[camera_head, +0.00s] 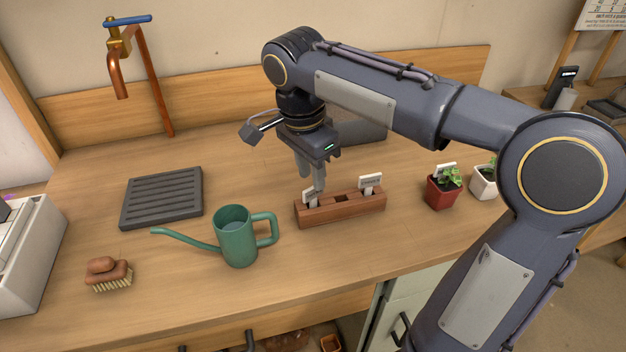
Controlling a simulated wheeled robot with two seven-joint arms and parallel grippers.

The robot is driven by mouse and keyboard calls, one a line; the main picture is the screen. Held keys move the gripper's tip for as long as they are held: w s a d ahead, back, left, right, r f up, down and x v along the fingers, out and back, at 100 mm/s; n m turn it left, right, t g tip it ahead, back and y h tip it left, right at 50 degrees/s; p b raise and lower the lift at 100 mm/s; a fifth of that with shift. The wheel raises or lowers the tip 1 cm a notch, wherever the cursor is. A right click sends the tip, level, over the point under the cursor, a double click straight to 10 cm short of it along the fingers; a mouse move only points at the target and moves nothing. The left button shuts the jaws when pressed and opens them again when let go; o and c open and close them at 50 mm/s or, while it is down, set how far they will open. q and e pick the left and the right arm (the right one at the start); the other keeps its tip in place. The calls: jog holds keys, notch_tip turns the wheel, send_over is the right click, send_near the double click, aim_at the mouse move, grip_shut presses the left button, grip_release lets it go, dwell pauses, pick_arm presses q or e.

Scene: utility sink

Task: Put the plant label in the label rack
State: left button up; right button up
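The brown wooden label rack (345,213) stands on the bench in the middle of the view. A white plant label (309,197) is at the rack's left end, slightly tilted, with its lower part hidden in or behind the rack. Another white label (370,182) stands upright at the right end. A dark empty slot shows between them. My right gripper (314,186) points down just above the left label, fingertips close to it or touching. I cannot tell whether the fingers grip it. My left gripper is not in view.
A green watering can (236,238) stands left of the rack. A brush (108,274) and a dark slatted tray (162,197) lie farther left. A red pot (443,190) with a plant and label and a white pot (484,183) stand right. A copper tap (140,75) is behind.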

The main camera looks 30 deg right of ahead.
notch_tip(320, 180, up, 8)
jog(key=a+p, duration=0.1)
jog(key=shift+f+p, duration=0.2)
jog(key=shift+p, duration=0.1)
jog(key=shift+s, duration=0.1)
